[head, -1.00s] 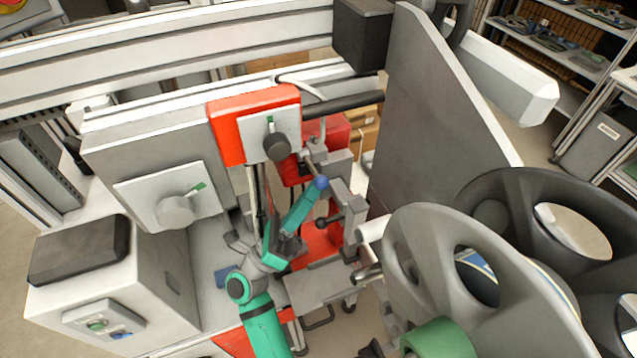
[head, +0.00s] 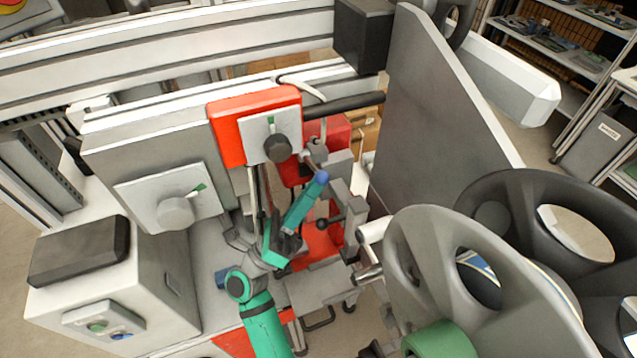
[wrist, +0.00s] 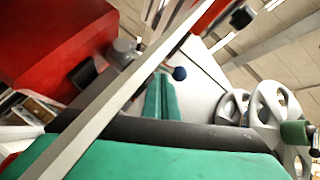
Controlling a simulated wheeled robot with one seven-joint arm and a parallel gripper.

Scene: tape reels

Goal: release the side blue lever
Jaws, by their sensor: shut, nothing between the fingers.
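The blue lever's round blue knob (head: 321,177) shows beside the red and grey machine unit in the head view. In the wrist view the dark blue ball (wrist: 179,73) is just right of and slightly beyond my fingertips. My gripper (head: 315,188) is green, with its fingers together and pointing up toward the knob. In the wrist view my gripper (wrist: 162,78) is closed with nothing between the fingers. The knob looks very close to the tips; I cannot tell whether they touch. The lever's shaft is mostly hidden behind my fingers in the head view.
A grey lever with a dark ball (head: 322,223) sits just below right of my gripper. A red box with a dial (head: 262,125) stands above it. A large grey panel (head: 430,100) and grey reels (head: 440,260) crowd the right side. A white dial box (head: 165,195) is at left.

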